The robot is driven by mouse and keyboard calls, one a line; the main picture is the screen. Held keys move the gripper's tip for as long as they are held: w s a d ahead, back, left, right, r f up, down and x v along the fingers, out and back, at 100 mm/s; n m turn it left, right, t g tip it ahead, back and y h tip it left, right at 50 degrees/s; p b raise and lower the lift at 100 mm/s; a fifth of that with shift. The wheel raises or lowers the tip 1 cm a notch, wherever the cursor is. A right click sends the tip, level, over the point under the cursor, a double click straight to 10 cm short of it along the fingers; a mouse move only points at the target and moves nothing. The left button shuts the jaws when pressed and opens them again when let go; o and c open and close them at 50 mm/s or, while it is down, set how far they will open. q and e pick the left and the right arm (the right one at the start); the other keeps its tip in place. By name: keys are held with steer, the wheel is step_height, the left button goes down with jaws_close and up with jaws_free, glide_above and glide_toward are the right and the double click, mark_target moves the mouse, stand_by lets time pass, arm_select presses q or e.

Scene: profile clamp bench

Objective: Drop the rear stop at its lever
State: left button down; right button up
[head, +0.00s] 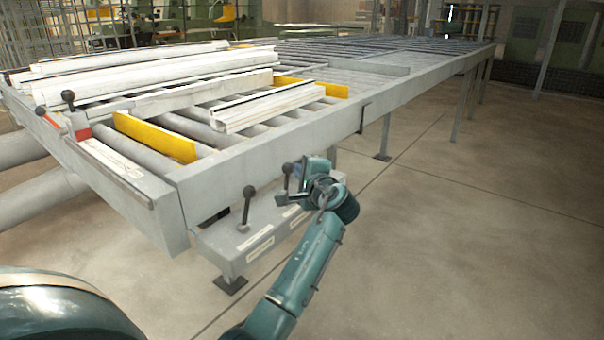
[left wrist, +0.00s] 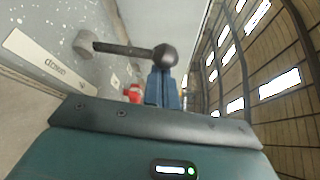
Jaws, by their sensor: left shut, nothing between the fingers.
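My left gripper (head: 296,172) is at the lever box (head: 262,232) on the bench's near side. Its blue fingers (left wrist: 163,88) are shut with nothing between them. A black-knobbed lever (left wrist: 135,49) lies across just beyond the fingertips in the left wrist view; whether they touch is unclear. In the head view this lever's knob (head: 287,168) shows just left of the gripper. A second lever (head: 247,203) stands upright further left on the box. A near yellow stop plate (head: 155,137) and a farther one (head: 325,89) stand up above the rollers. My right gripper is not in view.
White profiles (head: 150,80) lie stacked on the roller bench, with a shorter bundle (head: 265,107) nearer. A pale label (left wrist: 45,62) is beside the lever. The floor (head: 460,230) to the right is clear.

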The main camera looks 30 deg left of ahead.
mark_target(284, 170)
arm_select(q)
steer(key=shift+s+a+f+n+t+b, duration=0.15)
steer(key=shift+s+n+t+b, duration=0.25)
steer(key=shift+s+n+b, duration=0.35)
steer(key=shift+s+n+y+b, duration=0.15)
steer(key=shift+n+y+b, duration=0.1)
steer(key=shift+y+b, duration=0.25)
steer(key=s+n+b, duration=0.1)
steer(key=b, duration=0.2)
steer(key=shift+s+n+t+y, duration=0.2)
steer(key=shift+n+t+y, duration=0.1)
steer(key=shift+t, duration=0.1)
steer(key=shift+s+n+y+b, duration=0.3)
steer(key=shift+s+n+b, duration=0.15)
steer(key=shift+b, duration=0.25)
steer(key=shift+r, duration=0.2)
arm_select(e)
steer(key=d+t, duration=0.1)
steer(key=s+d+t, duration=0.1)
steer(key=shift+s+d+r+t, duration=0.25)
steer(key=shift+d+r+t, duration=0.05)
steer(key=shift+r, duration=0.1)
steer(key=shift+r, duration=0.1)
arm_select(q)
steer(key=shift+a+r, duration=0.1)
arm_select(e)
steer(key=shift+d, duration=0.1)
